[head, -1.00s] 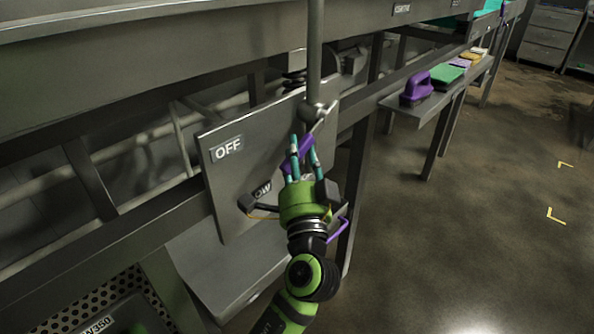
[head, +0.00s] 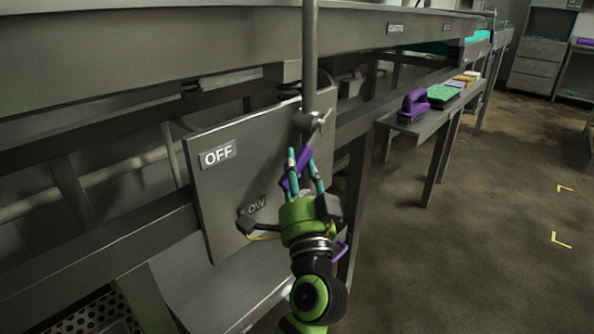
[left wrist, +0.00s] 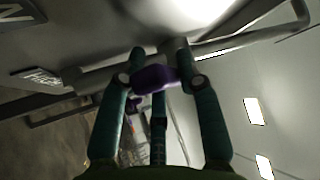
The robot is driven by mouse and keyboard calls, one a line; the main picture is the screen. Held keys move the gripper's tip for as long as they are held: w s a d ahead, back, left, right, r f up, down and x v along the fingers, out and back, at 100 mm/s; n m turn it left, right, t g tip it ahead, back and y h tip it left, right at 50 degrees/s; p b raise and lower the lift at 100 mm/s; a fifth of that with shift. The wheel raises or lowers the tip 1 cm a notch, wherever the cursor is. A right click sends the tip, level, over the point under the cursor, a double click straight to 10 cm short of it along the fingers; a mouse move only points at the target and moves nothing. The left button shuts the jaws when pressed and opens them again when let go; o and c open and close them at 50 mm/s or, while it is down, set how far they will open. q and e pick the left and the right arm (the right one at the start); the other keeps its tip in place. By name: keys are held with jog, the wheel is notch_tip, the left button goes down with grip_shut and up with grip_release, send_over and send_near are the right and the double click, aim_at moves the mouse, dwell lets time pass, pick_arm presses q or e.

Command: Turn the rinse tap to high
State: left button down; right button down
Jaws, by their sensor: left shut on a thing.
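The rinse tap's grey metal body (head: 311,123) sits on a vertical pipe in front of a grey plate (head: 210,190). Its purple lever grip (head: 295,178) slants down below the body. My left gripper (head: 303,160) reaches up from below, its teal fingers shut around the grip; the left wrist view shows the purple grip (left wrist: 154,79) between the fingertips. The plate carries an OFF label (head: 217,155) at upper left and a LOW label (head: 254,206), partly covered by my gripper. A label that seems to read HIGH (left wrist: 38,76) shows in the left wrist view. My right gripper is out of view.
A steel bench edge (head: 200,50) runs above the plate. A purple-handled brush (head: 413,106) and a green pad (head: 442,94) lie on a narrow shelf (head: 430,122) at the right. The floor (head: 480,230) at the right is open.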

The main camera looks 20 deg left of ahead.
pick_arm(q)
jog(key=shift+r, duration=0.15)
jog(key=c, duration=0.8)
grip_release()
jog(key=shift+c, duration=0.2)
jog(key=shift+s+f, duration=0.1)
jog(key=shift+f, duration=0.1)
jog(key=v, duration=1.1)
jog(key=shift+s+d, duration=0.2)
jog(key=shift+s, duration=0.15)
jog(key=shift+f, duration=0.1)
